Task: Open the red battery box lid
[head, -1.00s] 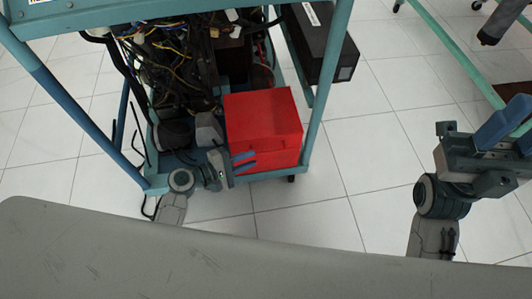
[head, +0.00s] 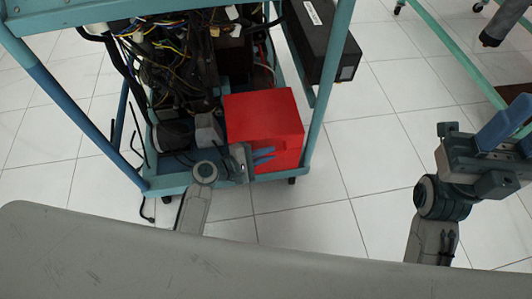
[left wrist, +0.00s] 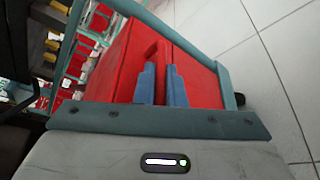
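The red battery box (head: 262,115) stands on the lower shelf of the teal cart, its lid closed. It also fills the middle of the left wrist view (left wrist: 118,65), where a raised red lip (left wrist: 158,52) runs down its face. My left gripper (head: 265,156) is at the box's front side, low and near the middle. Its two blue fingers (left wrist: 160,88) are a small gap apart, with the red lip in line with that gap. Whether they touch the lip is unclear. My right gripper (head: 513,132) is open and empty at the right, far from the box.
The teal cart's post (head: 325,95) rises just right of the box. Tangled wires (head: 165,60) and engine parts fill the cart to the left. A black case (head: 322,42) is behind the post. Tiled floor (head: 375,140) lies clear between the cart and my right arm.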

